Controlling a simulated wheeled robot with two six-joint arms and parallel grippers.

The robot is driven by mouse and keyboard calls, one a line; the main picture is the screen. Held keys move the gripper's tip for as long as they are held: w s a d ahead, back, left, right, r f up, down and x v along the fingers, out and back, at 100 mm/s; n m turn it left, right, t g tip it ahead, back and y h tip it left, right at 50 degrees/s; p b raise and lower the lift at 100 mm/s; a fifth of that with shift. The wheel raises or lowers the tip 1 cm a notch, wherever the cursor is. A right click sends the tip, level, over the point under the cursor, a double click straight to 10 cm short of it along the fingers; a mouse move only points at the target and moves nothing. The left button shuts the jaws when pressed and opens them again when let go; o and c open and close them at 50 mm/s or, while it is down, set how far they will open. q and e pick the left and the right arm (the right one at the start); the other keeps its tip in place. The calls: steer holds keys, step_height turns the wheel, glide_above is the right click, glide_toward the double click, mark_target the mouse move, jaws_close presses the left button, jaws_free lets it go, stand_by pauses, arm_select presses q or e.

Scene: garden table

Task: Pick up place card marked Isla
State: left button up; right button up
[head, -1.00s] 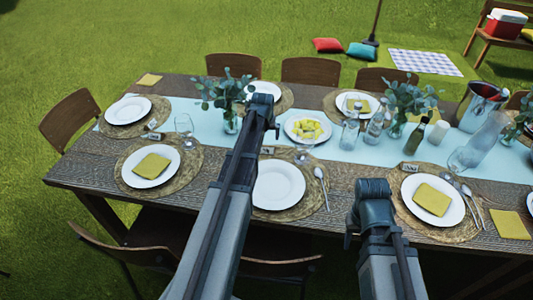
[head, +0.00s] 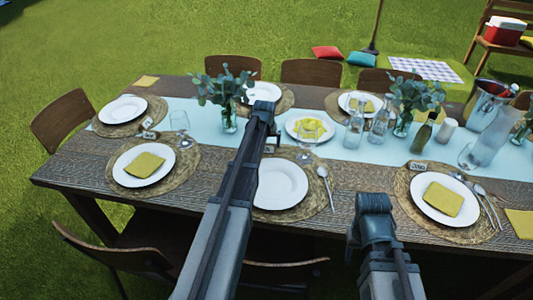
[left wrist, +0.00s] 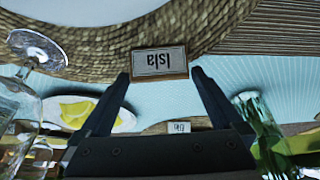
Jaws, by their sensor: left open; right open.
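The place card marked Isla (left wrist: 159,62) shows upside down in the left wrist view, a small light card with a brown edge beside a woven placemat. My left gripper (left wrist: 160,76) is open, with one finger on each side of the card's near edge and nothing held. In the head view the left gripper (head: 269,138) hangs over the table near the middle front plate, and its arm mostly hides the card. My right gripper (head: 364,230) is at the table's front edge, open and away from the card.
A second card (left wrist: 179,127) stands farther off. In the head view, the middle front plate (head: 280,185) is beside my left arm.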

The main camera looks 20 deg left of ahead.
arm_select(q)
steer(key=shift+w+a+f, duration=0.1)
steer(key=shift+w+f, duration=0.15)
steer(key=shift+f, duration=0.45)
arm_select(e)
steer(key=shift+f, duration=0.6)
arm_select(q)
steer(key=shift+r, duration=0.1)
steer(key=c, duration=1.1)
arm_select(e)
steer(key=shift+r, duration=0.1)
